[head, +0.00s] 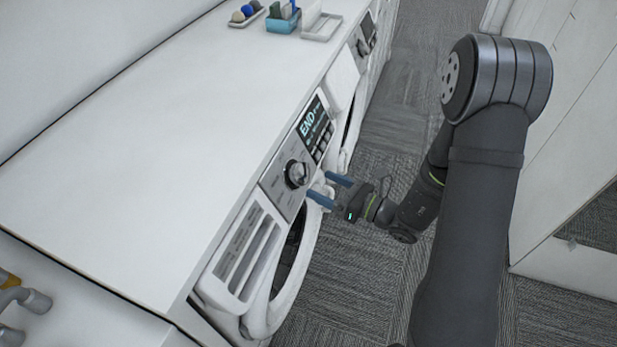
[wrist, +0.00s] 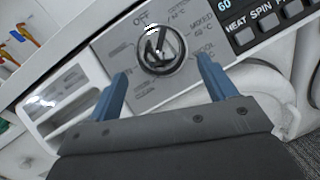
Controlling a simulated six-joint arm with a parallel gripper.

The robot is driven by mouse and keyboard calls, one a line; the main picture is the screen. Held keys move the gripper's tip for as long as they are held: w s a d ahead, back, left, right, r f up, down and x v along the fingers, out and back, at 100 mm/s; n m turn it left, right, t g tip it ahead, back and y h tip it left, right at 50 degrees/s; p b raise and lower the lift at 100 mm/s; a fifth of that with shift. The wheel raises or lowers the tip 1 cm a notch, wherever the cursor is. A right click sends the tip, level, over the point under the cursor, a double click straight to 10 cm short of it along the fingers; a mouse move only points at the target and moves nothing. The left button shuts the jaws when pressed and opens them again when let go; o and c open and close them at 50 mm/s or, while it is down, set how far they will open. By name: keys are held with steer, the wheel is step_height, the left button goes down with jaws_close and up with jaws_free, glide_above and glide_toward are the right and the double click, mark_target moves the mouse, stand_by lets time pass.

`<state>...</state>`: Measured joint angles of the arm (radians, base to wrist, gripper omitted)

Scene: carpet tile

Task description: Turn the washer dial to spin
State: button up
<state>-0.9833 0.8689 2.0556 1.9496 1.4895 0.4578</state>
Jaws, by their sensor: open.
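The washer dial (head: 297,174) is a round silver knob with a dark ring on the washer's front control panel. In the wrist view the dial (wrist: 161,49) is near the top centre, with printed settings around it, OFF above it and MIXED to its right. I cannot tell for sure which setting it points to. My gripper (head: 328,187) is open and empty, just in front of the panel. In the wrist view its two blue fingers (wrist: 160,88) stand apart below the dial, one on each side, not touching it.
The detergent drawer (head: 243,250) and round door (head: 297,270) lie near the dial. The white countertop (head: 170,110) is mostly clear, with trays (head: 320,27) at the far end. Carpet floor (head: 350,250) lies below.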

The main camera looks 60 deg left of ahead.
mark_target(306, 177)
steer(key=shift+x, duration=2.65)
steer(key=c, duration=1)
